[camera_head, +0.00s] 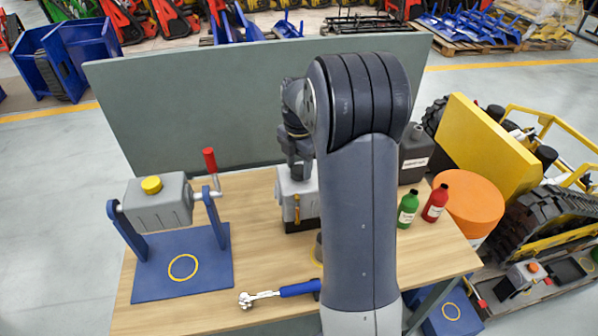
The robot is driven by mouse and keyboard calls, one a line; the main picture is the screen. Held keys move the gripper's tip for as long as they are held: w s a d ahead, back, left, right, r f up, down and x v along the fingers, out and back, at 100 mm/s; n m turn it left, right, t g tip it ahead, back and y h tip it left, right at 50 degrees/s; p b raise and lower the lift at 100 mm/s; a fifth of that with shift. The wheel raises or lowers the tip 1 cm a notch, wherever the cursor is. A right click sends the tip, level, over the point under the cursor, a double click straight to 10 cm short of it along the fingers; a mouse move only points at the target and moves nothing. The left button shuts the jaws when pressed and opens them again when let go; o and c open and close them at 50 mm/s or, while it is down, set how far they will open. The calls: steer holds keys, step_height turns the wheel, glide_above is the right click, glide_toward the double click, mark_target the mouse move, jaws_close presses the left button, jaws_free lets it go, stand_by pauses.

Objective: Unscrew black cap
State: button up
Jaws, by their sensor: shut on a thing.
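A grey box-shaped unit (289,207) with a dark base and a yellow dipstick-like part on its front stands on the wooden table, partly behind my arm. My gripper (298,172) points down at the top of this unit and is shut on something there. The black cap is at the jaws and mostly hidden by them, so its outline is not clear. I cannot tell from this view whether it is turned or lifted.
On the wooden table (200,318) are a tilted grey tank (160,208) with a yellow cap and red-handled crank on a blue stand, a blue-handled ratchet (298,289), a dark jug (414,160), a green bottle (407,210) and a red bottle (435,203). A grey panel (190,110) stands behind.

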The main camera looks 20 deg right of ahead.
steer(key=n, duration=0.8)
steer(key=o, duration=0.8)
steer(key=shift+c, duration=0.2)
